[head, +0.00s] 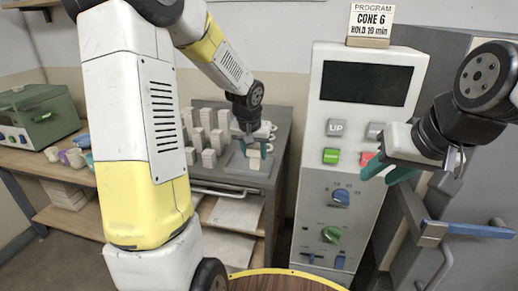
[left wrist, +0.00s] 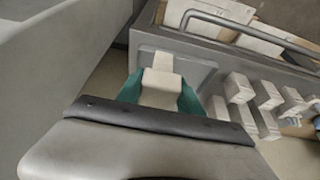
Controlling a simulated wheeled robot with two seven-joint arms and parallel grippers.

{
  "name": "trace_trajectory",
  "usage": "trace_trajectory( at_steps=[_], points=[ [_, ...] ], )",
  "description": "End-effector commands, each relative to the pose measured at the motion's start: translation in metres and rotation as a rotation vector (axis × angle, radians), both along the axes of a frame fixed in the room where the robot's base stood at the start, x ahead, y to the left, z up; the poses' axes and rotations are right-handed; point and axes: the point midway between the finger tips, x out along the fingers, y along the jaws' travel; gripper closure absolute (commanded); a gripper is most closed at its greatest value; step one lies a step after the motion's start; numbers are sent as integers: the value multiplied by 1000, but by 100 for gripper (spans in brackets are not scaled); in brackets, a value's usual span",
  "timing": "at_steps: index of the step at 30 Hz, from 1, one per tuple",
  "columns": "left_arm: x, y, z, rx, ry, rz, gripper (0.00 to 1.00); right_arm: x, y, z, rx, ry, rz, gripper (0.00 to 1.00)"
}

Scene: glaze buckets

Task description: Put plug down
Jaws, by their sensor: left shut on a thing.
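The plug is a cream block (left wrist: 162,82) with a narrower end. My left gripper (head: 252,146) is shut on it, with teal fingers on both sides in the left wrist view (left wrist: 160,98). In the head view the plug (head: 254,162) shows below the fingers, over a small grey square tray (head: 233,163) on the grey bench. The tray also shows behind the plug in the left wrist view (left wrist: 200,68). I cannot tell whether the plug touches the tray. My right gripper (head: 377,177) is open and empty in front of the control panel.
Several white plugs (head: 208,157) stand in rows left of the tray. A kiln control panel (head: 345,150) with buttons and knobs stands to the right, beside a grey door with a blue handle (head: 470,229). A wooden table with a green case (head: 40,115) is at the left.

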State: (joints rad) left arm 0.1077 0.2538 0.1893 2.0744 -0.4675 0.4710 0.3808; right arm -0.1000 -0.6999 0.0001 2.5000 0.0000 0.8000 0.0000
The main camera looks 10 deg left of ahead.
Motion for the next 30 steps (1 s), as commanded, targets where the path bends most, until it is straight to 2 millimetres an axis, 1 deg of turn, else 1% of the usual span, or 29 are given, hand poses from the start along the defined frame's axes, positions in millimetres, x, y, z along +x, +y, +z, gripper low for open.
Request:
trace_trajectory(
  at_steps=[1,3,6,9,16,22,24,29,30],
  points=[
    [13,7,-2,-2,1,4,100,0,0,0,0,0,0,64],
    [29,14,-4,-1,2,4,100,0,0,0,0,0,0,64],
    [48,22,-6,-1,2,2,100,0,0,0,0,0,0,64],
    [60,27,-7,-1,1,2,100,0,0,0,0,0,0,64],
    [75,34,-8,0,2,0,100,0,0,0,0,0,0,64],
    [73,33,-40,1,4,-1,100,0,0,0,0,0,0,64],
    [73,33,-43,1,1,-2,100,0,0,0,0,0,0,64],
    [73,33,-43,0,1,-1,100,0,0,0,0,0,0,64],
    [73,33,-43,0,2,-1,49,0,0,0,0,0,0,64]
  ],
)
